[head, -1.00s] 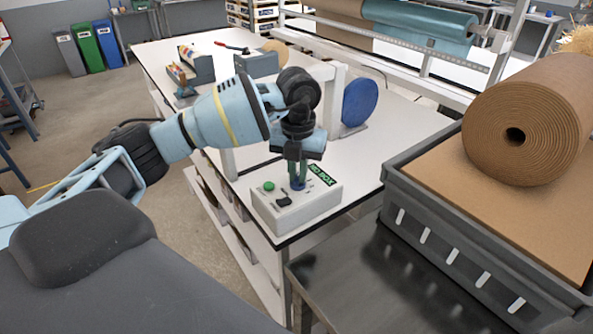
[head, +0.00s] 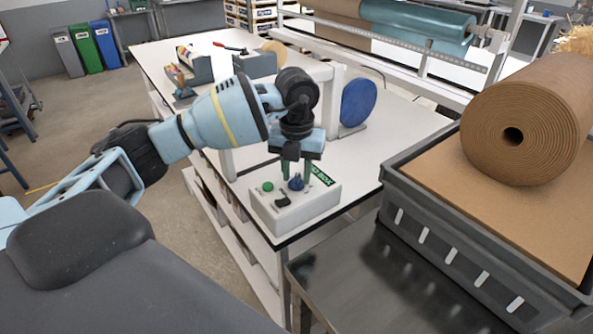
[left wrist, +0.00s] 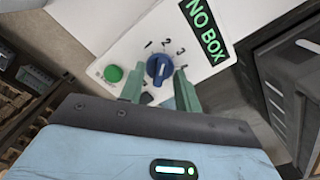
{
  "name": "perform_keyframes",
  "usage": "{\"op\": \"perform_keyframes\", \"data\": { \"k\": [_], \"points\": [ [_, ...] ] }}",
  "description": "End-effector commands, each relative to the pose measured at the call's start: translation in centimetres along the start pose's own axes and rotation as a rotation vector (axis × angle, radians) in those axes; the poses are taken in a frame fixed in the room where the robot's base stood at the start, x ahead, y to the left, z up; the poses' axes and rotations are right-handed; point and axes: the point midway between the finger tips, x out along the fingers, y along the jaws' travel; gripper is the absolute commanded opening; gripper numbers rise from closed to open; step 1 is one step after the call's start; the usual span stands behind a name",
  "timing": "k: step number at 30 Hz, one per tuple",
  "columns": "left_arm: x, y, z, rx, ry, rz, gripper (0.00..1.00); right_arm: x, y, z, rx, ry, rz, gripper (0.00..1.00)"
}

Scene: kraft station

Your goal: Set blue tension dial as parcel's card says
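The blue tension dial (head: 296,183) sits on a white control box (head: 290,212); it also shows in the left wrist view (left wrist: 159,69). The dial carries a white pointer line, lying roughly along the up-down direction of the wrist view, near the printed 2; its exact setting is hard to read. Printed numbers arc around it. My left gripper (head: 297,172) is above the box, its green fingers spread on either side of the dial, apart from it and empty; the fingers (left wrist: 158,90) show in the wrist view too. My right gripper, the parcel and its card are not seen.
The box has a green button (head: 268,186), a black switch (head: 282,201) and a sign reading NO BOX (left wrist: 204,32). It stands near the corner of a white table (head: 400,125). A grey crate (head: 450,240) with a brown paper roll (head: 525,120) is at right.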

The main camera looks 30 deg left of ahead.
Motion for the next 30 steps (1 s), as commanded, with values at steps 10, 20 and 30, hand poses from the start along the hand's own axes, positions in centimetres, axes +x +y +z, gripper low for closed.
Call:
{"op": "perform_keyframes", "data": {
  "k": [10,20,30],
  "points": [
    [-3.9,-0.1,0.1,-0.001,-0.003,-0.002,0.33,0.0,-0.1,0.6,0.002,-0.012,-0.002,0.0],
    [-7.6,0.0,0.0,0.0,-0.001,0.0,0.33,0.0,-0.2,0.7,0.004,-0.014,-0.003,0.0],
    [-7.8,0.0,0.0,0.0,0.0,0.0,0.33,0.0,-0.2,0.7,0.005,-0.014,-0.003,0.0]
  ]
}}
